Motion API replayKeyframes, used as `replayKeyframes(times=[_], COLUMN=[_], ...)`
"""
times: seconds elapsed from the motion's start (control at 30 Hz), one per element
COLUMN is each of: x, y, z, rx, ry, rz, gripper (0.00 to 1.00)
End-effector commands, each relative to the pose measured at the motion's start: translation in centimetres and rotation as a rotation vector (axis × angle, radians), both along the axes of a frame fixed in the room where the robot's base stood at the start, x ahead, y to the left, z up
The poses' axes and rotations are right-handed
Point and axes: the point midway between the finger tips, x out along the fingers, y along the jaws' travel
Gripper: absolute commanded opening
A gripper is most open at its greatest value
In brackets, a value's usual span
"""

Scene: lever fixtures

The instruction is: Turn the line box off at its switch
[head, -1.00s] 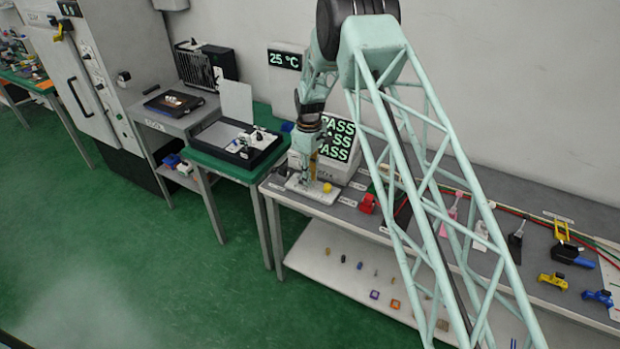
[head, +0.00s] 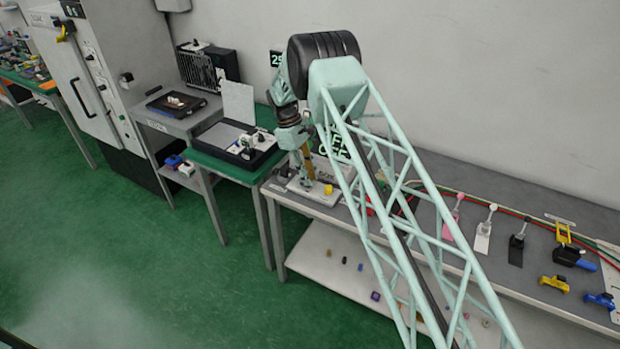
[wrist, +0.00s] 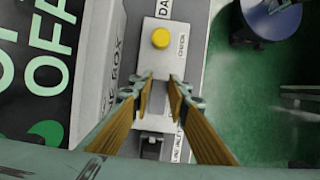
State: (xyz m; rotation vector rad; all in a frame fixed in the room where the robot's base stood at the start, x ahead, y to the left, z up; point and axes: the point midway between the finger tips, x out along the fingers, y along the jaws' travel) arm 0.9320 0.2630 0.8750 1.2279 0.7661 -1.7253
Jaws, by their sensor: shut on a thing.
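The line box (wrist: 105,75) is a pale housing with a dark screen (wrist: 45,45), at the left in the wrist view. Large letters reading OFF show on the screen. Beside it is a pale switch plate (wrist: 149,63) with a round yellow button (wrist: 160,38). My gripper (wrist: 160,92) has its two tan fingers closed around a narrow pale part, which seems to be the switch lever; the fingers hide much of it. In the head view my gripper (head: 308,178) is down at the plate, and my arm covers part of the screen (head: 334,143).
To the left is a green-topped table with a black tray (head: 240,146). On the bench to the right are several levers and a yellow and a blue clamp-like fixture (head: 554,283). Small blocks lie on the lower shelf. Green floor at the front left is clear.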

Motion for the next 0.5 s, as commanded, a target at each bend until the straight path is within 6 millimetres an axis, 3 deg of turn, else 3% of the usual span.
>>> replayKeyframes(times=[0.5], x=[0.08], y=[0.37], z=[0.08], rx=[-0.091], ry=[0.044], rz=[-0.001], gripper=[0.05])
